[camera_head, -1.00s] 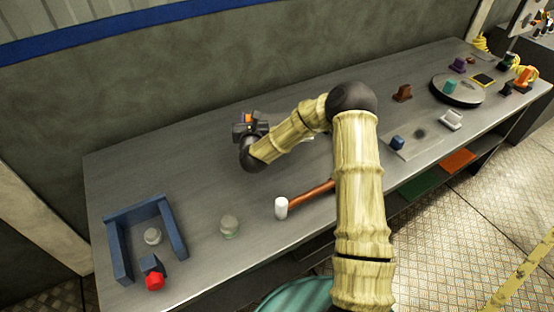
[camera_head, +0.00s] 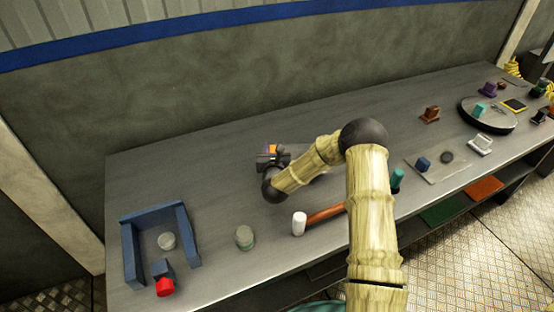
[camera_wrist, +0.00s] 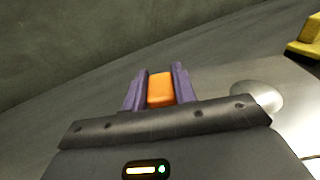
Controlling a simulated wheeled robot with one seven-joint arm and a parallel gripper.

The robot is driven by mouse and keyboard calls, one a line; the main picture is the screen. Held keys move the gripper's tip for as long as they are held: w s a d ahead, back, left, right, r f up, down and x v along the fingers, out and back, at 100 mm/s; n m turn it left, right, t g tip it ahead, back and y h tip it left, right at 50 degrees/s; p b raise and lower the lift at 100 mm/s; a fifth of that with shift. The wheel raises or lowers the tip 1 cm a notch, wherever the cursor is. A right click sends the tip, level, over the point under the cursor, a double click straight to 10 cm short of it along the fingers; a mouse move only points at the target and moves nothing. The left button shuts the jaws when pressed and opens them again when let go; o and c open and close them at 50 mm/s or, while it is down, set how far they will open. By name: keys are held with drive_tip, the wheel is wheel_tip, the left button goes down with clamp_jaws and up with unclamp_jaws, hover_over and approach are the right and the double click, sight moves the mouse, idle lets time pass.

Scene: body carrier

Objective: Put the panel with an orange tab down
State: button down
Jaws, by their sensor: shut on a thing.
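My gripper (camera_head: 273,150) is over the middle of the workbench, left of my forearm, near the back half. The orange tab (camera_wrist: 161,88) sits between the two purple fingers in the wrist view, and they are closed on its sides. The tab also shows as a small orange spot at the gripper in the head view (camera_head: 272,149). The panel's body is mostly hidden by my gripper and arm. I cannot tell whether it touches the bench.
The grey workbench (camera_head: 215,185) is bare left of my gripper. A hammer (camera_head: 299,223) and a jar (camera_head: 244,238) lie nearer the front. A blue three-sided frame (camera_head: 133,255) stands at the left end. A teal cylinder (camera_head: 397,178) stands right of my arm.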

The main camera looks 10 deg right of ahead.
drive_tip(key=shift+f, duration=0.45)
drive_tip(key=shift+f+p, duration=0.4)
drive_tip(key=shift+f, duration=1.5)
